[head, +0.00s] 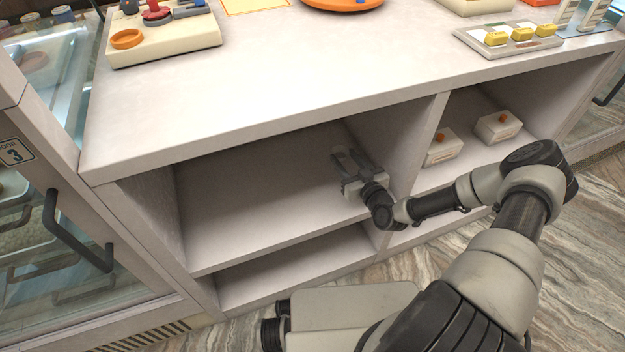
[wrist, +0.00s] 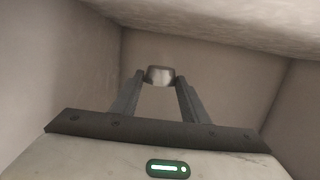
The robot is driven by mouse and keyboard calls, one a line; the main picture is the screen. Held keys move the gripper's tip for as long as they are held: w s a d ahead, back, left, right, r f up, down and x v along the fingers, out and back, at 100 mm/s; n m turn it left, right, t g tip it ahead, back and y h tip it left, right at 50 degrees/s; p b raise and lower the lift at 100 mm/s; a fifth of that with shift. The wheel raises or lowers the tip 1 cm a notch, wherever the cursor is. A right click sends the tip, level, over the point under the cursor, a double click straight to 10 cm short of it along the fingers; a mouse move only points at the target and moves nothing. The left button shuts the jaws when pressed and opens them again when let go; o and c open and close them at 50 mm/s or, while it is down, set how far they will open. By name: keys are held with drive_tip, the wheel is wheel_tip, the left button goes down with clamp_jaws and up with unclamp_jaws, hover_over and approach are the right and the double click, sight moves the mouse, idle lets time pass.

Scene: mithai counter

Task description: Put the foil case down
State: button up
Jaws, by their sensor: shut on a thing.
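The foil case (wrist: 159,75) is a small silvery cup between my fingertips in the wrist view. My gripper (wrist: 158,82) is shut on it. In the head view my gripper (head: 347,153) reaches into the upper left compartment of the counter's open shelving, near the divider on its right. The foil case is too small to make out there. The shelf board (head: 235,228) of this compartment looks bare. I cannot tell whether the case touches any surface.
The compartment's walls and the counter top (head: 240,92) close in around my gripper. Two white boxes (head: 443,147) (head: 497,127) with orange knobs stand in the right compartment. A tray (head: 482,44) with yellow sweets is on top. A glass case with a dark handle (head: 78,232) stands at left.

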wheel_tip(320, 180, down, 8)
drive_tip(key=shift+r+b, duration=0.25)
drive_tip(key=shift+b, duration=0.8)
drive_tip(key=shift+f, duration=0.1)
drive_tip(key=o, duration=1)
drive_tip(key=p+v, duration=0.1)
drive_tip(key=v, duration=0.5)
drive_tip(key=p+v, duration=0.1)
drive_tip(key=v, duration=0.5)
drive_tip(key=shift+r+p, duration=0.2)
drive_tip(key=shift+p, duration=0.1)
